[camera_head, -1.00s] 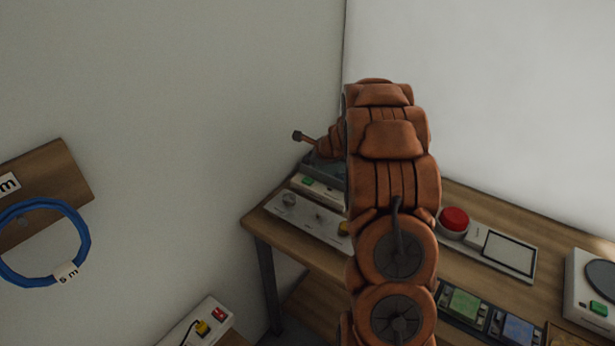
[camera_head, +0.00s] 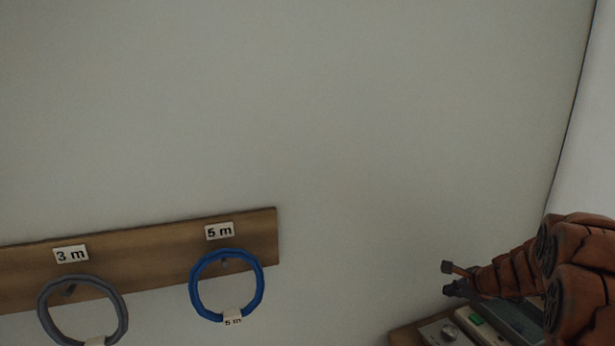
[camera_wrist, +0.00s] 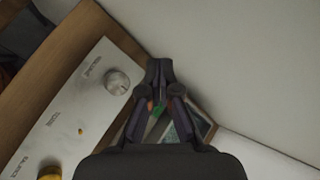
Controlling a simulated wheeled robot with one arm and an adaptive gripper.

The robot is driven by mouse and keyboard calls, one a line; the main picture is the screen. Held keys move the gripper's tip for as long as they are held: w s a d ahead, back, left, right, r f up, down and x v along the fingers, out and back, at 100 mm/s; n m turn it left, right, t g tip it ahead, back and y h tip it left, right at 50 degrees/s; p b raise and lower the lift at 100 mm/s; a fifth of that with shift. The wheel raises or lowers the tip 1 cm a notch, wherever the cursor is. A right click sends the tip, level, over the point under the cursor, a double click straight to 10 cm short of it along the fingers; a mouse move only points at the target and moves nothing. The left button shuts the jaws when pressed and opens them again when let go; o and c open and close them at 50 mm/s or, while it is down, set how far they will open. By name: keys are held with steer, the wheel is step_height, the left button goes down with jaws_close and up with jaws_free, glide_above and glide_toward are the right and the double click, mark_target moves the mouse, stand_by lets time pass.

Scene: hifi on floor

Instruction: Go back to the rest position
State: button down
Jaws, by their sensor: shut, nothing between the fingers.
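My gripper (camera_wrist: 159,68) is shut and empty in the wrist view, its dark fingers meeting at the tips. It is above the bench near a light control panel (camera_wrist: 75,110) with a silver knob (camera_wrist: 117,82). In the head view my gripper (camera_head: 457,288) shows small at the lower right, at the end of my orange arm, in front of the wall and over the corner of the bench. Much of my arm is cut off by the right edge.
A wooden board (camera_head: 150,250) on the wall carries a grey cable coil (camera_head: 43,318) labelled 3 m and a blue cable coil (camera_head: 193,287) labelled 5 m. The upper wall is clear.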

steer(key=s+a+r+n+g+y, duration=0.1)
steer(key=s+a+r+n+g, duration=0.2)
steer(key=s+a+n, duration=0.55)
steer(key=s+a+r+n+g+y, duration=0.1)
steer(key=s+a+r+n+g, duration=0.15)
steer(key=s+a, duration=0.95)
steer(key=s+n+g+h, duration=0.4)
steer(key=s+n, duration=0.6)
steer(key=s, duration=1.4)
steer(key=shift+s+n, duration=0.2)
steer(key=shift+n, duration=0.2)
steer(key=shift+f+g, duration=0.1)
steer(key=shift+g, duration=0.15)
